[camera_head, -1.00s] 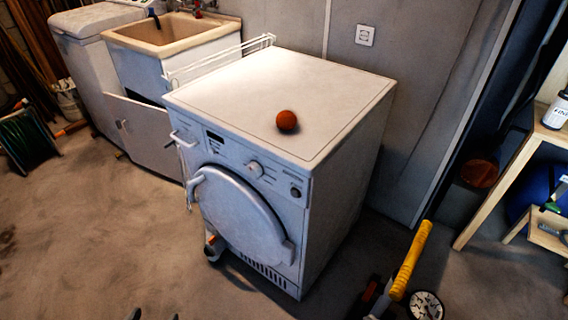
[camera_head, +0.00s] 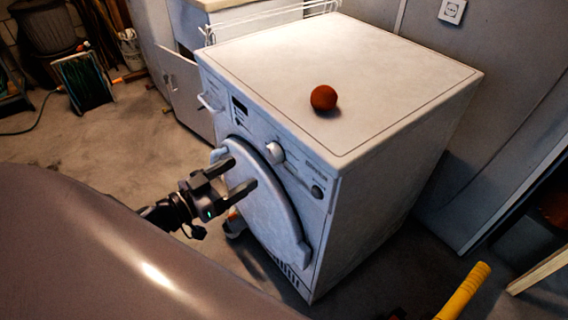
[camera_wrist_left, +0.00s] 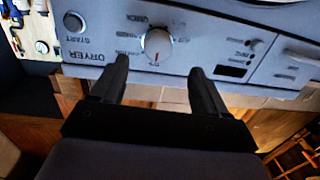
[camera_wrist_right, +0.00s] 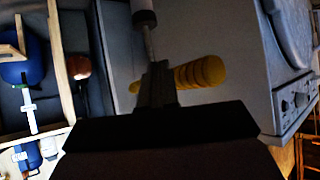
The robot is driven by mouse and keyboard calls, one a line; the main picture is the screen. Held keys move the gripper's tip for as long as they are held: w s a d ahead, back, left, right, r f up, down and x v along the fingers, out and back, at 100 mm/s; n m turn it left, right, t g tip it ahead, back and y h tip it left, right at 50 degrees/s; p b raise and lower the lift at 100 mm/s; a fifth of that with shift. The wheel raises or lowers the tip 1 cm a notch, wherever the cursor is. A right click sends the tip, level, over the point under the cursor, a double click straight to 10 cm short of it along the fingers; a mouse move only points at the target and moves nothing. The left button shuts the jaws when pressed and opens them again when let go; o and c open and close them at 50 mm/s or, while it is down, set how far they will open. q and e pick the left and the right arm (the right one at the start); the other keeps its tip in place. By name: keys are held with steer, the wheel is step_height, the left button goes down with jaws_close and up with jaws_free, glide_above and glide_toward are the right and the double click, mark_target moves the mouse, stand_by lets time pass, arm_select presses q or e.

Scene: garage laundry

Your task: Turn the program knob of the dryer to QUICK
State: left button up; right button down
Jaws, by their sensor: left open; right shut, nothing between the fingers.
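The white dryer (camera_head: 400,75) stands with its door shut. Its round white program knob (camera_head: 275,152) is on the front panel, above the door. In the left wrist view the panel is upside down; the knob (camera_wrist_left: 157,44) has a red mark pointing to the picture's bottom, and a QUICK label (camera_wrist_left: 137,18) sits to its upper left. My left gripper (camera_head: 242,172) is open and empty in front of the panel; its fingers (camera_wrist_left: 160,66) frame the knob from below in the wrist view, apparently not touching it. My right gripper (camera_wrist_right: 160,80) is shut and empty, away from the knob.
An orange-red ball (camera_head: 323,98) rests on the dryer top. A yellow handle (camera_head: 463,292) stands on the right, also in the right wrist view (camera_wrist_right: 200,73). The round dryer door (camera_head: 262,205) is below the knob. A wire rack (camera_head: 265,20) is behind.

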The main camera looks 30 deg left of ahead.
mark_target(270, 155)
arm_select(q)
steer(key=shift+m+h, duration=0.4)
steer(key=shift+h, duration=0.2)
steer(key=shift+r+b+x, duration=0.1)
steer(key=shift+b+x, duration=0.1)
steer(key=shift+x, duration=1.85)
steer(key=shift+r+b+x, duration=0.15)
steer(key=shift+b+x, duration=0.05)
steer(key=shift+x, duration=1.85)
steer(key=shift+a, duration=0.15)
steer(key=c, duration=1)
